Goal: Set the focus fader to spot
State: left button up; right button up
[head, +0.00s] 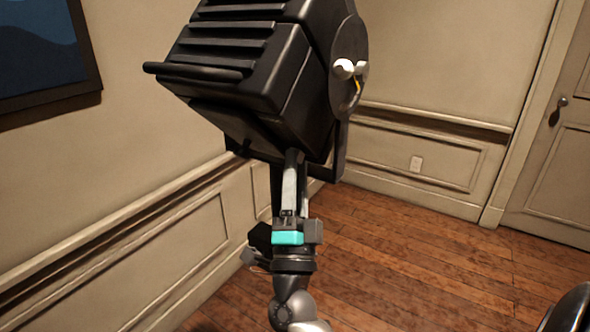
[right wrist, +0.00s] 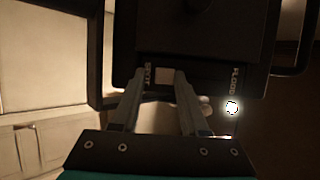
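The black stage lamp (head: 262,75) fills the upper middle of the head view, tilted, with its underside towards my right gripper (head: 297,160). In the right wrist view the lamp's dark underside (right wrist: 200,50) carries a SPOT label on the left and a FLOOD label on the right. My left gripper is not in view.
The lamp hangs in a black yoke (head: 340,150) with a light-coloured side knob (head: 345,69). A panelled wall (head: 140,140) stands close on the left, with a dark framed picture (head: 40,50).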

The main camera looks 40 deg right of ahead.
jog(key=shift+o, duration=1.1)
jog(key=b+v, duration=0.2)
jog(key=v, duration=1.3)
jog(key=shift+s+b, duration=0.15)
jog(key=shift+b, duration=0.2)
jog(key=shift+a, duration=0.15)
